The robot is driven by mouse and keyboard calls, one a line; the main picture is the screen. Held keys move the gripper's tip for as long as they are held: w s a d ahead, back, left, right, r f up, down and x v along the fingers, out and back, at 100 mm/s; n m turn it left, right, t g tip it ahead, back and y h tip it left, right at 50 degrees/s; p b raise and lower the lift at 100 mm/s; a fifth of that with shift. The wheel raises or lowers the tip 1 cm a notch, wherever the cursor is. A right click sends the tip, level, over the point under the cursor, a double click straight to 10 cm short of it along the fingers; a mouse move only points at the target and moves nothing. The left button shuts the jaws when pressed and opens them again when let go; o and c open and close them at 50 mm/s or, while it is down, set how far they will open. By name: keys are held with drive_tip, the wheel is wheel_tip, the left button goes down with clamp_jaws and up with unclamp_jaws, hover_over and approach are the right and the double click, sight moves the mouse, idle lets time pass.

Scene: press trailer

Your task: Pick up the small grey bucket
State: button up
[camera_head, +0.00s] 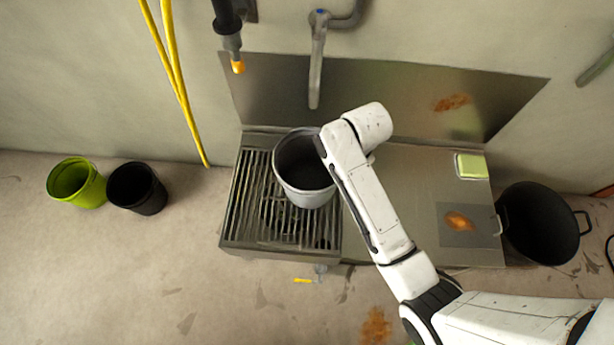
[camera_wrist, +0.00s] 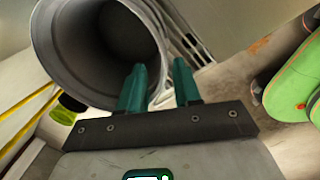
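The small grey bucket (camera_head: 290,188) stands on the slatted grate at the left of the metal sink unit, with its dark mouth facing up. In the wrist view the bucket (camera_wrist: 80,75) fills the upper left, close to the fingers. My gripper (camera_wrist: 160,75) has two teal fingers with a clear gap between them. The left finger overlaps the bucket's mouth and the right finger is outside its rim. I cannot tell whether either finger touches the wall. In the head view my white arm hides the fingers and the bucket's right edge.
A tap (camera_head: 316,75) hangs above the bucket. Lime (camera_head: 85,190) and black (camera_head: 140,190) buckets stand on the floor at left. A large black pot (camera_head: 540,222) stands at right. A sponge (camera_head: 471,166) lies on the sink unit. Yellow hoses (camera_head: 178,75) hang on the wall.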

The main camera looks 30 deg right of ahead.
drive_tip(key=f, duration=0.1)
drive_tip(key=f+b, duration=0.1)
drive_tip(key=f, duration=0.3)
drive_tip(key=shift+w+a+f, duration=0.1)
drive_tip(key=shift+w+a, duration=0.05)
drive_tip(key=shift+w, duration=0.15)
drive_tip(key=shift+w+a+f+b, duration=0.15)
drive_tip(key=shift+f+b, duration=1.05)
drive_tip(key=shift+f, duration=1.4)
drive_tip(key=shift+c, duration=0.3)
clamp_jaws()
drive_tip(key=shift+r, duration=0.15)
